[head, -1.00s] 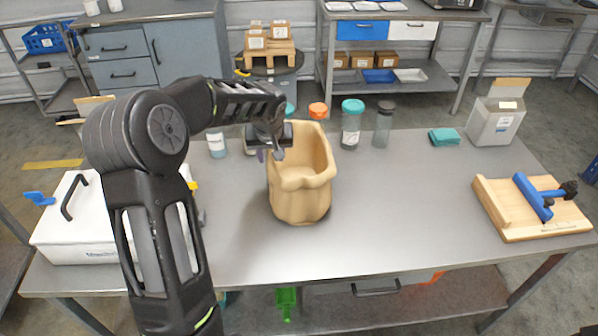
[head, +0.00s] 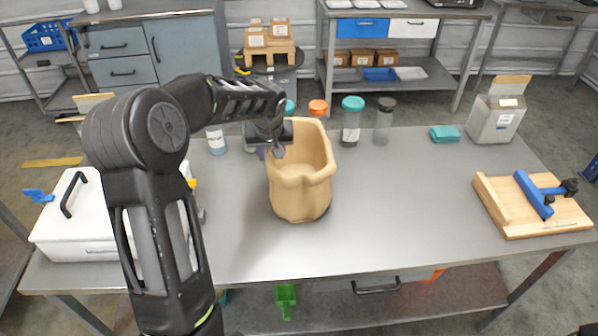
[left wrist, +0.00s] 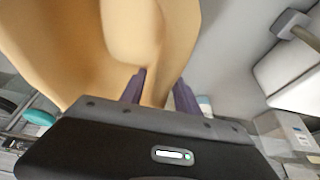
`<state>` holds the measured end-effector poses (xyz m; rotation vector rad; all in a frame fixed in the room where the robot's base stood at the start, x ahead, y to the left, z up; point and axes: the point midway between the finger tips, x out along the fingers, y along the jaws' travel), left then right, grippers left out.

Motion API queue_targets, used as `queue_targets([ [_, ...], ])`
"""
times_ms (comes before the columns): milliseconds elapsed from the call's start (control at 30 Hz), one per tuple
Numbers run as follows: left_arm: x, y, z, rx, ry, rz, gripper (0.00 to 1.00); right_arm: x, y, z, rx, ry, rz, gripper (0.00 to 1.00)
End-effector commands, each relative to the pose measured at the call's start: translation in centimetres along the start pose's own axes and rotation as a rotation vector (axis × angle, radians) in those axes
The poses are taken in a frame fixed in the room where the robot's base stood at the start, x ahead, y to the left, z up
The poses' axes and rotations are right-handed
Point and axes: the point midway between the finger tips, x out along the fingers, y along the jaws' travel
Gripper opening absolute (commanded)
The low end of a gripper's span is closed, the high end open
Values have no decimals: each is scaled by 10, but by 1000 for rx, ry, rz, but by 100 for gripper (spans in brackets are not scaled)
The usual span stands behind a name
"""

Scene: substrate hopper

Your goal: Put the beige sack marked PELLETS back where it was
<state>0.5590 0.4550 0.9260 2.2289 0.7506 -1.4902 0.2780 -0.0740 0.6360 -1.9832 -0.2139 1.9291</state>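The beige sack (head: 300,196) stands upright and open-topped on the grey table, left of its middle. No PELLETS marking shows on the sides I see. My left gripper (head: 276,152) is at the sack's left rim, reaching in from the left. In the left wrist view a fold of the sack (left wrist: 155,45) fills the gap between the two purple fingers (left wrist: 160,92), which look closed on it. The fingertips are partly hidden by the sack. My right gripper is not in view.
The table (head: 400,215) is clear right of the sack. Behind it stand a teal-lidded jar (head: 351,125) and a dark-lidded jar (head: 384,125). A white lidded box (head: 75,225) is at left; a wooden board with a blue clamp (head: 535,210) and a grey carton (head: 495,120) are at right.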

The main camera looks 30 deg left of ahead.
Motion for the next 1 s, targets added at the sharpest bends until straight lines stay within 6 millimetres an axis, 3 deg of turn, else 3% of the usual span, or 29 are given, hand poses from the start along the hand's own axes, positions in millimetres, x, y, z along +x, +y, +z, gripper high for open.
queue_targets([
  [667,3,0,1,0,0,0,38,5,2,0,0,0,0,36],
  [1000,3,0,1,0,0,0,11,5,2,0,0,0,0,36],
])
